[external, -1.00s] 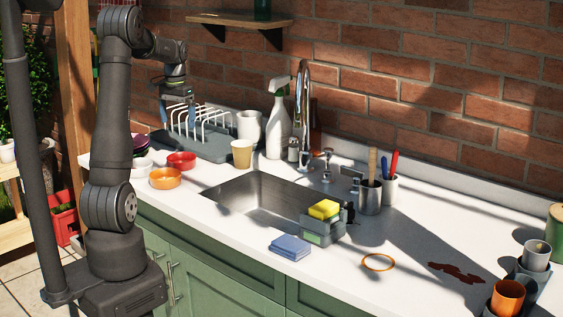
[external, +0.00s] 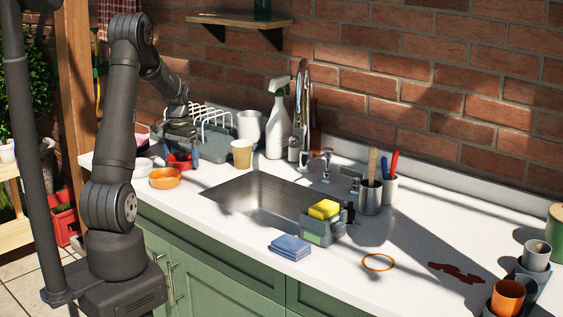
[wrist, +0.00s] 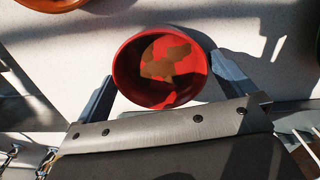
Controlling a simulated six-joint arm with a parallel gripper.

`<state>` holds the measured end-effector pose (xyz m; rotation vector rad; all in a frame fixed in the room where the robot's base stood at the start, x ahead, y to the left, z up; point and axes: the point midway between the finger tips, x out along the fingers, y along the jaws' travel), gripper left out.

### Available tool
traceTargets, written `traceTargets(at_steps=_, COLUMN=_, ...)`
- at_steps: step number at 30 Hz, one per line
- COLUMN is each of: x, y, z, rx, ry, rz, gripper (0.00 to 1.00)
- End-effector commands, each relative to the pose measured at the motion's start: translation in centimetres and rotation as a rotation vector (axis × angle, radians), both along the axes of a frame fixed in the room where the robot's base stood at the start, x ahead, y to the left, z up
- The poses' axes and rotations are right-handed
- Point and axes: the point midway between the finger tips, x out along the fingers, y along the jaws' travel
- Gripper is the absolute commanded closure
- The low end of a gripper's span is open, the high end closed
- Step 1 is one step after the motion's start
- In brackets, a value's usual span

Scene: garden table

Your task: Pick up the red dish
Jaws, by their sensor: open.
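The red dish (external: 178,165) is a small round bowl on the white counter. It stands left of the beige cup, behind the orange dish. In the wrist view the red dish (wrist: 162,68) shows from above, with brown patches on its inside. My gripper (external: 181,156) is low over it and open. In the wrist view one finger of my gripper (wrist: 165,92) is on each side of the dish. I cannot tell whether either finger touches its rim. In the external view my gripper partly hides the dish.
The orange dish (external: 165,179) stands close in front, and a pale dish (external: 142,165) to the left. The grey rack (external: 212,140) is right behind, with the beige cup (external: 242,154) at its right. The sink (external: 262,199) opens to the right.

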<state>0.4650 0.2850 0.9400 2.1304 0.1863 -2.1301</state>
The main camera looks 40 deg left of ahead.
Motion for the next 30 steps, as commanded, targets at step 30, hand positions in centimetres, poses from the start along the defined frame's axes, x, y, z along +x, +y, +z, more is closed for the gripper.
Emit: traceTargets(at_steps=30, x=0.1, y=0.1, z=4.8, rx=0.003, ry=-0.005, rz=0.0, gripper=0.38)
